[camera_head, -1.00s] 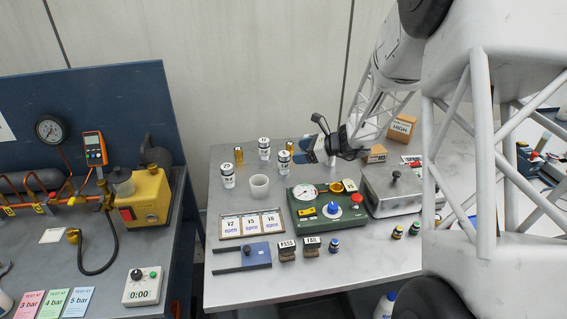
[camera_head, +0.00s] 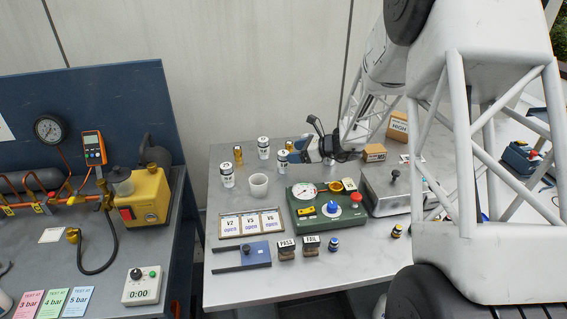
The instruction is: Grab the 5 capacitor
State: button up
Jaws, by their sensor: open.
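Three white capacitor cans with dark bands stand on the grey bench: one at the left (camera_head: 228,176), one at the back (camera_head: 263,149), and one at the right (camera_head: 282,163). The left can's top seems to read 25; the other numbers are too small to read surely.
A white cup (camera_head: 259,185) stands in front of the cans and a brass cylinder (camera_head: 238,154) behind. A green tester (camera_head: 327,205) and grey metal box (camera_head: 385,193) stand in front and right. Cardboard boxes (camera_head: 375,153) sit near my arm. Label cards (camera_head: 251,224) lie at front left.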

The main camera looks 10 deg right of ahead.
aim_at(282, 153)
jog(key=shift+x, duration=2.6)
jog(key=c, duration=1)
jog(key=shift+c, duration=0.2)
jog(key=shift+r, duration=0.2)
notch_tip(282, 153, up, 10)
jog(key=shift+f, duration=0.1)
